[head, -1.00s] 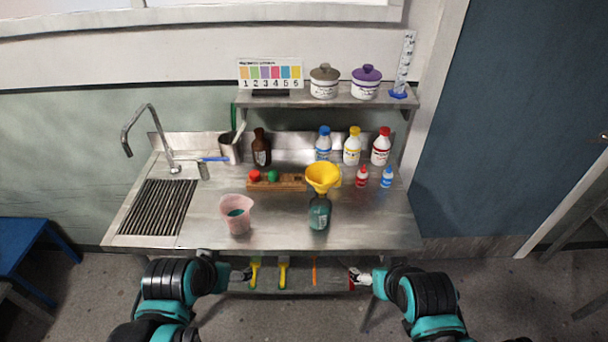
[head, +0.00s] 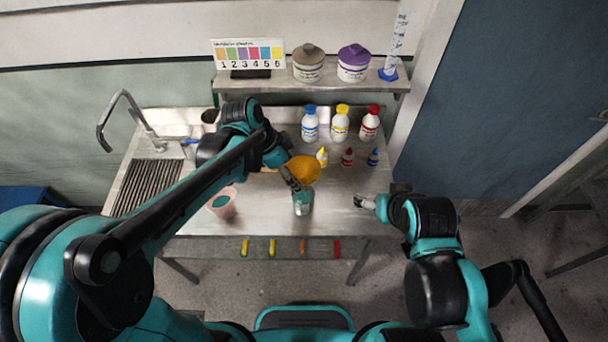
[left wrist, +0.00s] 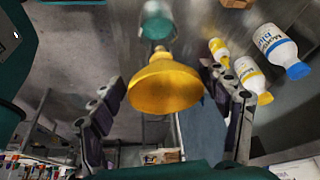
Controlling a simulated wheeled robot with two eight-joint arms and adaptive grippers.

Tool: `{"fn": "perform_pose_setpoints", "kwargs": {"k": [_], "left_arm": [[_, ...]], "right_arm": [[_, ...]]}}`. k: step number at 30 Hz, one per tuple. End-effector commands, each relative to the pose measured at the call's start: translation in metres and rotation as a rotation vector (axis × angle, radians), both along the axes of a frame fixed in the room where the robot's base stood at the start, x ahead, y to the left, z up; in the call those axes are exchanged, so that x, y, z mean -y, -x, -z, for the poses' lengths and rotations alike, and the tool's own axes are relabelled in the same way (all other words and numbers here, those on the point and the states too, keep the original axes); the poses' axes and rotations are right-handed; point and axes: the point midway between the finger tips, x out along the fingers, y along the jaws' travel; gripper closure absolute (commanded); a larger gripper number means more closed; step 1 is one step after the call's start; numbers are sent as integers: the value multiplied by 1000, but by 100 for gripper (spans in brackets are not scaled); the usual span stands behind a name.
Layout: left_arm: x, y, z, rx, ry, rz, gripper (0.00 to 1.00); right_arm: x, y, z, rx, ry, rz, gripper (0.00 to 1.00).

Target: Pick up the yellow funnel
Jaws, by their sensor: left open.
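The yellow funnel (head: 306,168) is mouth up above the bottle of green liquid (head: 303,204) at the middle front of the steel table.
A pink beaker (head: 222,204) stands left of the bottle, beneath my left arm. Small dropper bottles (head: 347,157) and larger capped bottles (head: 340,124) stand behind and to the right. A shelf (head: 270,87) with jars is at the back. The right front tabletop is clear.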

Motion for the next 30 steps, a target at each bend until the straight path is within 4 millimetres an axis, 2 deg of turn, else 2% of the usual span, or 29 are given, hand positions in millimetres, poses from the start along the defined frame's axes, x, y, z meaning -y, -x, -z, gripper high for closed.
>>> {"fn": "perform_pose_setpoints", "kwargs": {"k": [7, 15, 23, 24, 27, 28, 30], "left_arm": [[9, -3, 20, 0, -1, 0, 23], [25, -9, 54, 0, -1, -1, 23], [26, -9, 57, 0, -1, -2, 23], [26, -9, 57, 0, -1, -2, 26], [26, -9, 57, 0, -1, -2, 52], [26, -9, 57, 0, -1, -2, 57], [26, -9, 57, 0, -1, -2, 58]], "right_arm": [[0, 0, 5, 0, 0, 0, 19], [0, 0, 14, 0, 0, 0, 19], [0, 0, 14, 0, 0, 0, 19], [0, 0, 14, 0, 0, 0, 19], [0, 0, 14, 0, 0, 0, 19], [0, 0, 14, 0, 0, 0, 19], [0, 0, 14, 0, 0, 0, 19]]}}
